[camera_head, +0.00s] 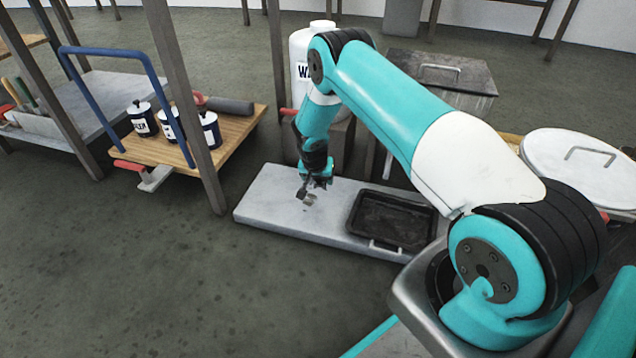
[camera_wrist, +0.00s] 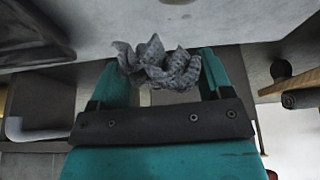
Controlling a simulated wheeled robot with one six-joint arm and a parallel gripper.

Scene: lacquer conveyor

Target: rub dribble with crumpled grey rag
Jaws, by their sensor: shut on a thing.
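My gripper (camera_head: 308,190) is over the pale grey slab (camera_head: 268,208) in the head view, left of the black tray. In the wrist view my gripper (camera_wrist: 157,62) has its teal fingers shut on a crumpled grey rag (camera_wrist: 155,68), which bunches out between the tips. The rag (camera_head: 309,201) also shows as a small grey bit under the gripper in the head view. I cannot tell whether it touches the slab. A small dark mark (camera_wrist: 178,2) shows on the slab at the top edge of the wrist view; I cannot tell whether it is the dribble.
The black tray (camera_head: 356,230) sits on the slab's right part. Behind stand a white jug (camera_head: 300,50) and a lidded grey metal bin (camera_head: 478,78). A wooden trolley (camera_head: 232,140) with labelled tins is at left. The slab's left end is clear.

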